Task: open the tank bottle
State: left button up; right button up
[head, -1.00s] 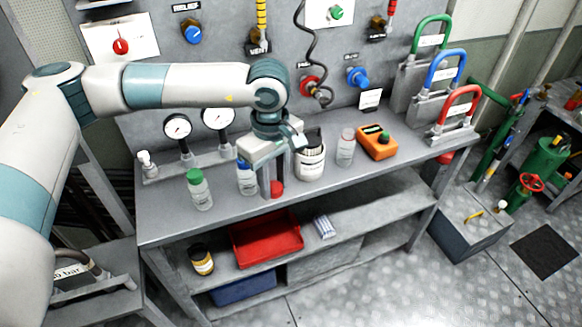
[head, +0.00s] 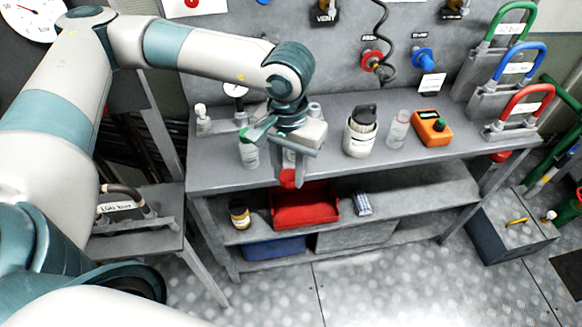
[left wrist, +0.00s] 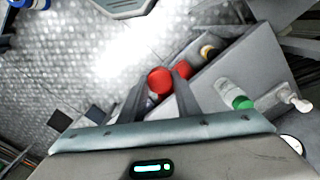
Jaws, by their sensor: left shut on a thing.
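My left gripper (head: 290,180) points down in front of the bench's front edge, above the lower shelf. It is shut on a small round red cap-like thing (head: 288,178), which also shows between the fingers in the left wrist view (left wrist: 160,80). A green-capped bottle (head: 249,153) stands upright on the bench, left of the gripper. A clear bottle (head: 398,130) stands farther right. I cannot tell which is the tank bottle. My right gripper is not in view.
A white canister with a black top (head: 360,132) and an orange device (head: 432,128) stand on the bench (head: 220,178). The lower shelf holds a red tray (head: 305,215) and a yellow-and-black jar (head: 239,213). Coloured-handled weights (head: 512,118) stand at the right.

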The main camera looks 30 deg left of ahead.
aim_at(399, 126)
jog(key=k+j+z, duration=0.1)
jog(key=j+z, duration=0.25)
jog(key=k+j+z, duration=0.2)
jog(key=j+z, duration=0.15)
jog(key=k+j+z, duration=0.15)
jog(key=j+z, duration=0.2)
